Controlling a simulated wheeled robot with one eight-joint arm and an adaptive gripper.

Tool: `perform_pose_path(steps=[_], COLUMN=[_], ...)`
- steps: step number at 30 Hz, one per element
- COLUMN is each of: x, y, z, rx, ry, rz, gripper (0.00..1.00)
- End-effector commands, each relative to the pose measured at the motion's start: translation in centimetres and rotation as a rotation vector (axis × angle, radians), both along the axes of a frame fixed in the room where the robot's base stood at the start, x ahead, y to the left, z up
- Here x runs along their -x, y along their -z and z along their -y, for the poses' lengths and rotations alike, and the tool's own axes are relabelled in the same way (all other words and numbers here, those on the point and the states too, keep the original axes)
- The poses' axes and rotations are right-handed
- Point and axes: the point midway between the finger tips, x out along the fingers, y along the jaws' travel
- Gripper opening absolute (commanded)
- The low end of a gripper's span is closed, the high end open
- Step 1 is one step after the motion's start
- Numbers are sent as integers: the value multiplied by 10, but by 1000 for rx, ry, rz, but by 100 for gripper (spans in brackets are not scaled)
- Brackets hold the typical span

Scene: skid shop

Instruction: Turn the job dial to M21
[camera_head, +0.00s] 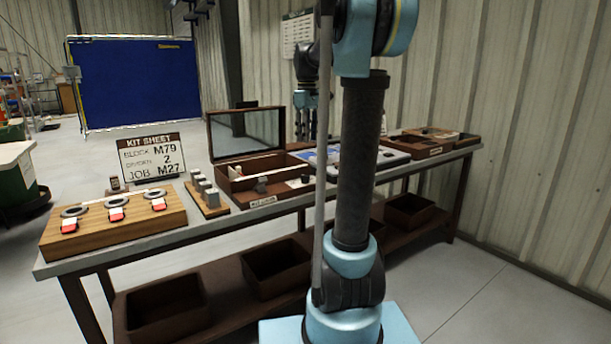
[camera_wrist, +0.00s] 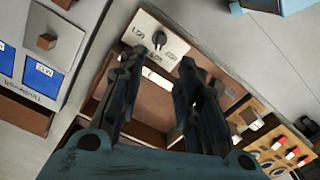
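A white panel with a black dial knob (camera_wrist: 158,40) sits at the top of the wrist view, on the end of a brown wooden box. Printed labels stand on both sides of the knob, too small to read surely. In the head view the box (camera_head: 262,202) stands mid-bench, with the dial panel (camera_head: 299,182) at its right end. My gripper (camera_wrist: 160,66) is open and empty, its two dark fingers apart over the box. The knob shows beyond the fingertips, apart from them. In the head view my gripper (camera_head: 306,128) hangs above the bench behind the box.
The kit sheet (camera_head: 152,156) reads block M79, divider 2, job M27. A wooden board with rings and red-white tags (camera_head: 115,222) and a small rack of grey blocks (camera_head: 207,198) stand to the left. The box's mirrored lid (camera_head: 246,132) stands open. Other trays lie right.

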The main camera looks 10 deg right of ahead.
Motion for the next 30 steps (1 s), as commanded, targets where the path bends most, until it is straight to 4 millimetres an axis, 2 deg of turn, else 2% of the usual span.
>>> perform_pose_path(steps=[18, 24, 30], x=[0, 0, 0], y=[107, 133, 146], z=[0, 0, 0], rx=[0, 0, 0], ry=[2, 2, 2], rz=[0, 0, 0], gripper=[32, 32, 32])
